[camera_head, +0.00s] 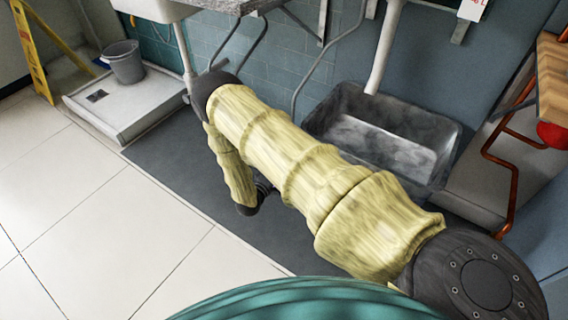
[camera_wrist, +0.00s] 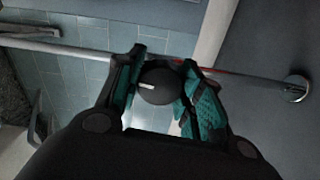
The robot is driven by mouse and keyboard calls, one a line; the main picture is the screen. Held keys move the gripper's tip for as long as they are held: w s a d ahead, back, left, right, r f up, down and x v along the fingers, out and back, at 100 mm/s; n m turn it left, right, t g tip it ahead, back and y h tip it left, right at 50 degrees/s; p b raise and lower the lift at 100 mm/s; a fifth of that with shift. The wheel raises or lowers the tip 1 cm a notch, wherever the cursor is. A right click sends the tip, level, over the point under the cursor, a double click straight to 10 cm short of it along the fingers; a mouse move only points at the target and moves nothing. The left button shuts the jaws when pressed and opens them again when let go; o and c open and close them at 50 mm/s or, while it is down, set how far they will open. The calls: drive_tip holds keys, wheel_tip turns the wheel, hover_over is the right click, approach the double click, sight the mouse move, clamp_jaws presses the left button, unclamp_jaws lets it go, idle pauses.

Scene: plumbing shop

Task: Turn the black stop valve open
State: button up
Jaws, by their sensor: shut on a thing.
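The black stop valve (camera_wrist: 158,84) shows in the wrist view as a round black knob with a short pale mark on its face. It sits on a thin metal pipe (camera_wrist: 235,76) that runs across the picture. My gripper (camera_wrist: 160,90) has its teal-padded fingers on either side of the knob and is shut on it. The pale mark lies nearly level, tilted slightly in the picture. In the head view my yellow-sleeved arm hides the valve, and the gripper's fingers cannot be made out there.
The pipe ends at a round wall flange (camera_wrist: 296,88). In the head view, a dark basin (camera_head: 440,135) stands right of my arm. A grey bucket (camera_head: 124,66) stands on a white shower tray (camera_head: 150,100) at the left. The tiled floor (camera_head: 90,220) at the left is clear.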

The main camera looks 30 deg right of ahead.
drive_tip(key=shift+n, duration=0.3)
drive_tip(key=o, duration=1)
drive_tip(key=shift+o, duration=0.2)
drive_tip(key=v, duration=1.2)
drive_tip(key=shift+f, duration=0.1)
